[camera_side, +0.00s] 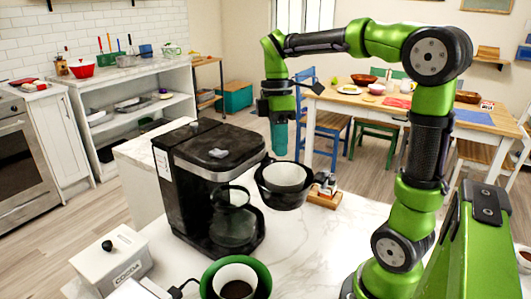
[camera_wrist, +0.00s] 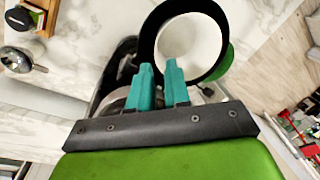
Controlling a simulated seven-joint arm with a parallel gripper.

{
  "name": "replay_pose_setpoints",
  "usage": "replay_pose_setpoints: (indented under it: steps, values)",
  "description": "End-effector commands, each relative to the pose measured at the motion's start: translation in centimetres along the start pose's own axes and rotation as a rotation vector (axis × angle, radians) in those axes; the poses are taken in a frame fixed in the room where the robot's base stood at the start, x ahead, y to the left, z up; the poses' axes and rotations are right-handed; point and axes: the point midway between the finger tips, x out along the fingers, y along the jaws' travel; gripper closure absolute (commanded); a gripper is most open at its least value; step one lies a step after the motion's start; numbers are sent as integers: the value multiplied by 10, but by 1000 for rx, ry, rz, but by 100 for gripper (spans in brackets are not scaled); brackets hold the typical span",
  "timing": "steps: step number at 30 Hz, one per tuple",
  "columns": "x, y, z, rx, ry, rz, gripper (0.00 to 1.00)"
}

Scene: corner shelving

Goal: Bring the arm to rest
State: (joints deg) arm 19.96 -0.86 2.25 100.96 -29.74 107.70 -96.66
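My gripper (camera_side: 279,138) hangs from my green arm with its teal fingers pointing down. It is above the counter, beside the black coffee maker (camera_side: 190,190) and close above the swung-out filter basket (camera_side: 283,196). In the wrist view the two teal fingers (camera_wrist: 159,68) have a narrow gap between them, with nothing seen held. The round black basket rim with a white inside (camera_wrist: 190,45) shows just beyond the fingertips. The side view does not clearly show whether fingers and basket touch. The glass carafe (camera_side: 236,222) stands in the coffee maker.
A white cocoa box (camera_side: 112,262) and a green-rimmed bowl with a white cup (camera_side: 236,276) stand at the counter's front. A small wooden tray (camera_side: 325,198) lies right of the basket. The marble counter (camera_side: 318,235) is bare in the middle. A dining table (camera_side: 385,108) stands behind.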

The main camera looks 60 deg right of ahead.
Motion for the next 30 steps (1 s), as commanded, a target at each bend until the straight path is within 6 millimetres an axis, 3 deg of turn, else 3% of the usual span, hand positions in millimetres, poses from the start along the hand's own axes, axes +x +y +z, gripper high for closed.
replay_pose_setpoints:
  steps: [6,15,23,30]
  values:
    - [-44,0,-1,0,1,2,83]
    - [-86,0,0,1,1,2,83]
    - [-49,-1,1,-1,-3,-4,83]
    - [-3,-1,1,-1,-2,-4,83]
